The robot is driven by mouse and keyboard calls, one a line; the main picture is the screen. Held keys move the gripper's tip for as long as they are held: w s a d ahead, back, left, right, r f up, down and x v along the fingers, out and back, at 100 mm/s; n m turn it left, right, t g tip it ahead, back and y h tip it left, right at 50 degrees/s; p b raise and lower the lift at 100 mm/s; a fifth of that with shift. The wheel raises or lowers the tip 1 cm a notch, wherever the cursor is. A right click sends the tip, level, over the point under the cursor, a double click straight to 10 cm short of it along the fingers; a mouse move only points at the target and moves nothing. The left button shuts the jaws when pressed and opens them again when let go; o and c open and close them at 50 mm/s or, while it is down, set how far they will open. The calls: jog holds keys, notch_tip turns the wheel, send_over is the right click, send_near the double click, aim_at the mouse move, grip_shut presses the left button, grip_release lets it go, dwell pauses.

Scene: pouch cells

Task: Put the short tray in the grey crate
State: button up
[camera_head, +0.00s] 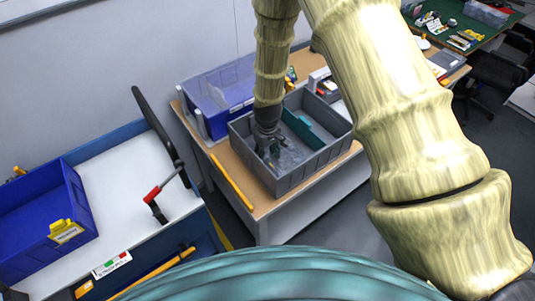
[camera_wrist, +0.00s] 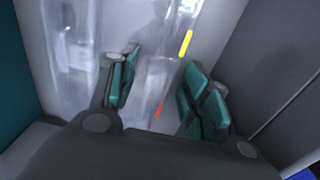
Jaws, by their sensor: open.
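My gripper (camera_head: 268,148) reaches down inside the grey crate (camera_head: 285,185), near its left side. In the wrist view its two teal-padded fingers (camera_wrist: 163,88) are spread apart. A clear tray-like piece (camera_wrist: 172,50) lies in the crate below and between the fingers; I cannot tell whether they touch it. It carries a yellow mark and a red mark. Another clear shape (camera_wrist: 75,50) shows to its left. In the head view the clear contents (camera_head: 291,158) show beside my gripper, partly hidden by it. I cannot tell for sure which piece is the short tray.
A teal piece (camera_head: 303,129) stands inside the crate. A blue-walled bin (camera_head: 222,88) is behind the crate on the wooden table (camera_head: 262,205). A yellow strip (camera_head: 232,181) lies along the table's left side. A blue bin (camera_head: 40,215) and red-handled clamp (camera_head: 155,192) are on the left bench.

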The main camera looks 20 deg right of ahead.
jog(key=shift+r, duration=0.15)
notch_tip(320, 180, up, 12)
jog(key=b, duration=0.4)
dwell(0.5)
